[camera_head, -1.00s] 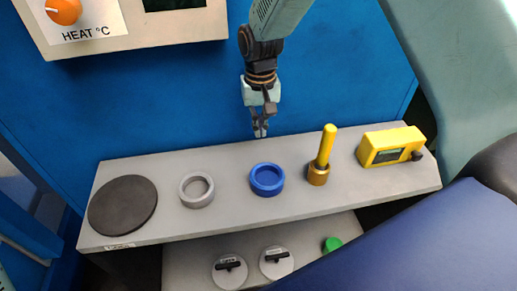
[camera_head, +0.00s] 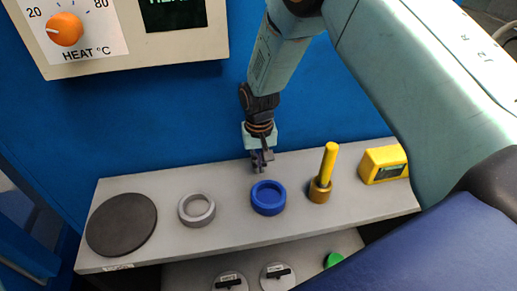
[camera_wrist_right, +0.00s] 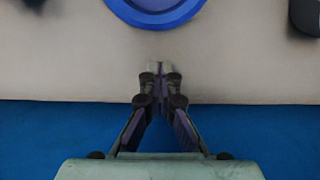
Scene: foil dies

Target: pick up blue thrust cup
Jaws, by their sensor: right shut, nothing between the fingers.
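The blue thrust cup (camera_head: 268,198) is a round, shallow ring-shaped cup standing on the grey shelf (camera_head: 236,229), near its middle. Its lower part also shows at the top of the right wrist view (camera_wrist_right: 157,14). My right gripper (camera_head: 262,165) is shut and empty just behind the cup, at the shelf's back edge. In the right wrist view its closed fingertips (camera_wrist_right: 160,68) point towards the cup, with a gap of bare shelf between. My left gripper is not in view.
A grey ring (camera_head: 197,209) and a dark disc (camera_head: 121,224) stand left of the cup. A brass holder with a yellow rod (camera_head: 327,169) and a yellow device (camera_head: 382,165) are on its right. A blue panel (camera_head: 150,120) rises behind. Lidded items (camera_head: 278,277) sit on a lower shelf.

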